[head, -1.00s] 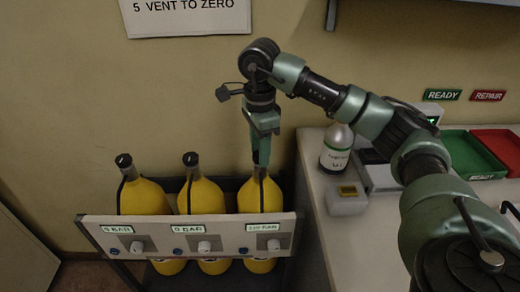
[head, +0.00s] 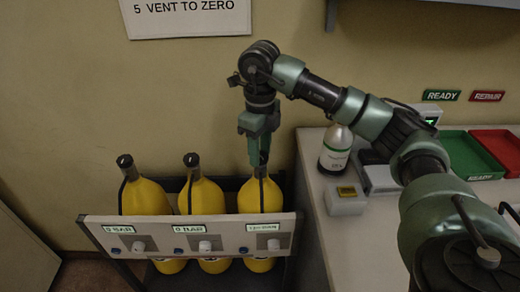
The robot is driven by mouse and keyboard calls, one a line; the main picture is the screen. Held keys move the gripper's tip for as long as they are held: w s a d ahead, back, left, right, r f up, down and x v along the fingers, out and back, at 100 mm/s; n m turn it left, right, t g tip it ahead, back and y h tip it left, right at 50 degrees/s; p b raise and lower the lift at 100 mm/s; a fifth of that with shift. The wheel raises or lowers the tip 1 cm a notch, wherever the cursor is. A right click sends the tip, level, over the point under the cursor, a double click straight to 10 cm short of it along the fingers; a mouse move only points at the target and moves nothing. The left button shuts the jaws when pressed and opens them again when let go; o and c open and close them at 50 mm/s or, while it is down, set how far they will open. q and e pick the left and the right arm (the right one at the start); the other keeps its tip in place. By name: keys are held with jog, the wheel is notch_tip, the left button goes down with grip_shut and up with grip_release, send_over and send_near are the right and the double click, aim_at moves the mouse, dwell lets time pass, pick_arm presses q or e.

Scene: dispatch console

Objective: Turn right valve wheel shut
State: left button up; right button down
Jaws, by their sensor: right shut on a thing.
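Three yellow cylinders stand in a rack behind a pale panel (head: 160,238). The right cylinder (head: 259,197) has my right gripper (head: 259,163) pointing down on its top. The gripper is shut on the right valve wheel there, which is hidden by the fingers. The left cylinder (head: 143,197) and the middle cylinder (head: 201,197) show dark valve tops. The panel's left and middle displays read 0 BAR; the right display (head: 263,227) is too blurred to read surely. My left gripper is not in view.
A bench (head: 318,205) stands right of the rack, with a white-labelled bottle (head: 336,148), a small grey box (head: 346,201), a green tray (head: 470,155) and a red tray (head: 497,148). A wall sign (head: 187,10) hangs above the cylinders.

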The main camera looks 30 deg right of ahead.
jog(key=shift+d+r+m, duration=0.1)
jog(key=shift+m, duration=2.2)
jog(key=c, duration=0.9)
grip_release()
notch_tip(320, 180, up, 8)
jog(key=shift+f+p, duration=0.1)
jog(key=shift+p, duration=0.25)
